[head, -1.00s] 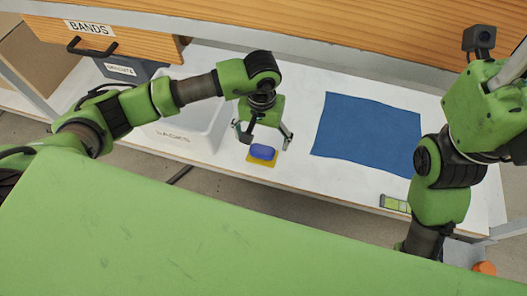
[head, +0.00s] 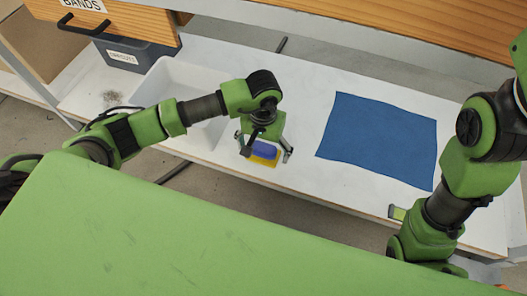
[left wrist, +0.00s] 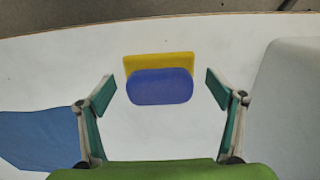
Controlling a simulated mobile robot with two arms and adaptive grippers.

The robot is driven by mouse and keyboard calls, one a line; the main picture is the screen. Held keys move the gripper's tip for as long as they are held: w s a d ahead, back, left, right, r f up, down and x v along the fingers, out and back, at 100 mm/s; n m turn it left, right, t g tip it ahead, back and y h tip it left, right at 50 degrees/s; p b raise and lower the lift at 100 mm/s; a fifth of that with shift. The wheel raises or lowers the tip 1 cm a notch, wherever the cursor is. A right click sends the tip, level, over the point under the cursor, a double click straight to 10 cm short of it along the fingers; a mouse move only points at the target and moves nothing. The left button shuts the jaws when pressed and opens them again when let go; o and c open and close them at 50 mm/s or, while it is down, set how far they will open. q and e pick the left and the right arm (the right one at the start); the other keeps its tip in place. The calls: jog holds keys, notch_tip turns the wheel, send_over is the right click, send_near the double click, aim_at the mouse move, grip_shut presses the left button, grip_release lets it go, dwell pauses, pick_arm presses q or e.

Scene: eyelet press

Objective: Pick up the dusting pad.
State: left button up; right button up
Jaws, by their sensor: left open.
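The dusting pad (head: 265,151) has a blue rounded top on a yellow base and lies on the white tabletop near its front edge. It also shows in the left wrist view (left wrist: 160,87), with the yellow base peeking out beyond the blue part. My left gripper (head: 266,154) is open over the pad, one finger on each side. In the left wrist view the fingertips (left wrist: 160,89) flank the blue part with a gap on both sides.
A white bin (head: 165,78) stands left of the pad, with a grey labelled box (head: 135,56) behind it. A dark dusty patch (head: 112,97) lies at the far left. A blue mat (head: 378,140) lies right of the pad, with clear white tabletop (head: 308,105) between.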

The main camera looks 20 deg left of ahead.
pick_arm(q)
jog(key=c, duration=1.2)
jog(key=shift+r, duration=0.15)
